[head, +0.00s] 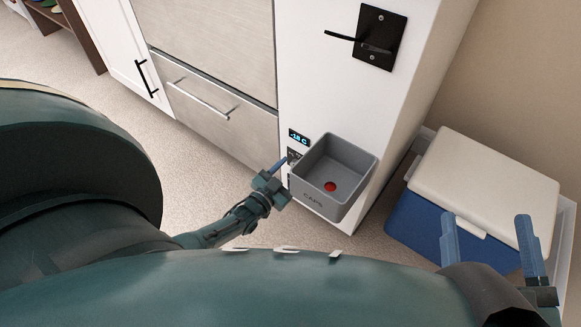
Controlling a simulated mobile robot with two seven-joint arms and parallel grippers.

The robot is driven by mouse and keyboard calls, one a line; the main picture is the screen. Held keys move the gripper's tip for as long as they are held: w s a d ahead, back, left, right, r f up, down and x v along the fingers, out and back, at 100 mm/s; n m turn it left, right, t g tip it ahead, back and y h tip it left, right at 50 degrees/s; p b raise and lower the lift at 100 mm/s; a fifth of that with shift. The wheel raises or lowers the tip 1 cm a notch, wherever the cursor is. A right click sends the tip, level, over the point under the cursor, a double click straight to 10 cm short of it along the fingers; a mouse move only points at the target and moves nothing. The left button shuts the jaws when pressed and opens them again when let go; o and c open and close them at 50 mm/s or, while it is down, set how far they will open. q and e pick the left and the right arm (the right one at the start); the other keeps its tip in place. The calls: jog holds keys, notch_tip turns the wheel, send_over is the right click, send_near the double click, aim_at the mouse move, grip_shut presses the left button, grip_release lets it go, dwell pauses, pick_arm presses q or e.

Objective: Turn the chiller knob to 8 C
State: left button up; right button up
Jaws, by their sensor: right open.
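A small dark display (298,137) with glowing blue digits sits on the white cabinet side; it seems to read about 18 C, but a leading mark is unclear. Just below it is a small dark control panel (293,155), where the chiller knob seems to be; the knob is too small and partly covered to make out. My right gripper (492,228) is open and empty, at the lower right in front of the cooler.
A grey bin (352,149) marked CAPS, with a red cap inside, juts out just right of the panel. A black wall plate (380,38) with a lever is above. A blue cooler (422,228) with a white lid stands right. Drawers (222,125) are left.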

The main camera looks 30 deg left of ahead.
pick_arm(q)
jog(key=shift+w, duration=0.35)
jog(key=shift+c, duration=0.3)
jog(key=c, duration=0.9)
